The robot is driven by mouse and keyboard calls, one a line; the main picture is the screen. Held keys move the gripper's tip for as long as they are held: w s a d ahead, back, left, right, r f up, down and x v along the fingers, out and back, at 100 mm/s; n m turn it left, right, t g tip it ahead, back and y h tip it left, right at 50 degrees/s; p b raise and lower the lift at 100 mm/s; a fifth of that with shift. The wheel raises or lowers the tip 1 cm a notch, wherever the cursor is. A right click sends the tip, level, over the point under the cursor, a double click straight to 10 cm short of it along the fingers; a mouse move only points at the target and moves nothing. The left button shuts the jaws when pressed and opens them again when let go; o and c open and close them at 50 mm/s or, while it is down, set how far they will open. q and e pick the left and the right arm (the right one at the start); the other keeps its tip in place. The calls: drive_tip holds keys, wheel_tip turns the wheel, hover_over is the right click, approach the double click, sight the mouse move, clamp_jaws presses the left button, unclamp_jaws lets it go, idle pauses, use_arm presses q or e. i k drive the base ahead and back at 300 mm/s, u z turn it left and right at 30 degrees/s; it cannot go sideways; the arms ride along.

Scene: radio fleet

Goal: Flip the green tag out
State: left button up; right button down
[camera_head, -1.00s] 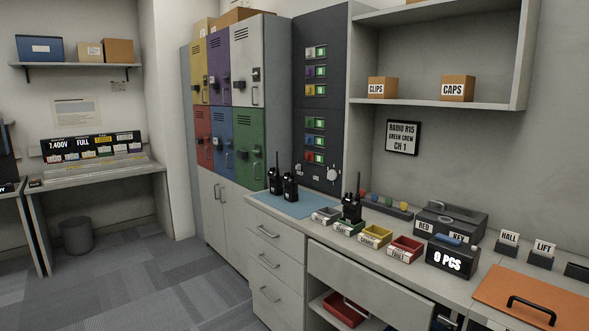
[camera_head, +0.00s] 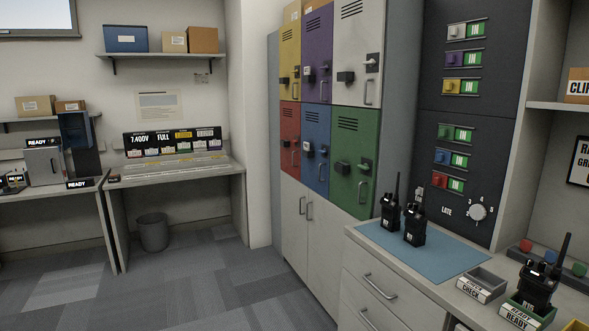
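The dark tag board (camera_head: 428,212) stands upright behind the counter at the right, beside the lockers. It carries several sliding coloured tags in two groups. The green tag (camera_head: 447,132) is at the top of the lower group, at the left end of its slot. The plate beside it (camera_head: 463,134) is green and appears to read IN, like the others. The blue tag (camera_head: 441,156) and red tag (camera_head: 439,179) are below it; the yellow tag (camera_head: 452,87) is above. Neither of my grippers is in view.
The counter with a blue mat (camera_head: 440,262) and two radios (camera_head: 414,224) lies in front of the board. Another radio (camera_head: 537,285) stands in the green-fronted tray at right. Coloured lockers (camera_head: 352,128) stand left of the board. The carpeted floor (camera_head: 230,280) is free at left.

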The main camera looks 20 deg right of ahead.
sight(447, 133)
drive_tip(key=u, duration=0.2)
drive_tip(key=i, duration=1.95)
drive_tip(key=z, duration=0.9)
drive_tip(key=i, duration=1.4)
drive_tip(key=z, duration=1.65)
drive_tip(key=i, duration=0.4)
drive_tip(key=z, duration=0.15)
